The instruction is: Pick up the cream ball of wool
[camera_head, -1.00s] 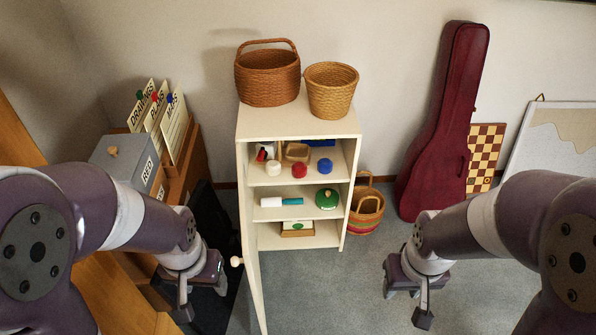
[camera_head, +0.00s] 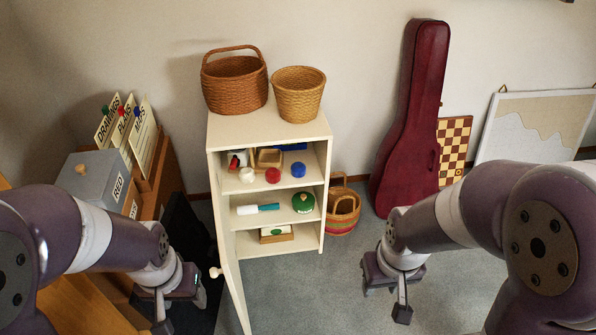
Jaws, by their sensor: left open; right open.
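The cream ball of wool (camera_head: 247,175) sits on the upper shelf of the cream cabinet (camera_head: 262,128), near the shelf's front edge. A red ball (camera_head: 273,175) and a blue ball (camera_head: 298,170) sit in a row to its right. My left gripper (camera_head: 180,303) is open and empty, low on the left, outside the cabinet beside its open door. My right gripper (camera_head: 386,296) is open and empty, over the carpet to the right of the cabinet. Both are well apart from the ball.
The cabinet door (camera_head: 233,288) stands open toward me on the left. A tray (camera_head: 269,158) lies behind the balls. A white and teal cylinder (camera_head: 258,209) and a green round thing (camera_head: 303,202) are on the shelf below.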

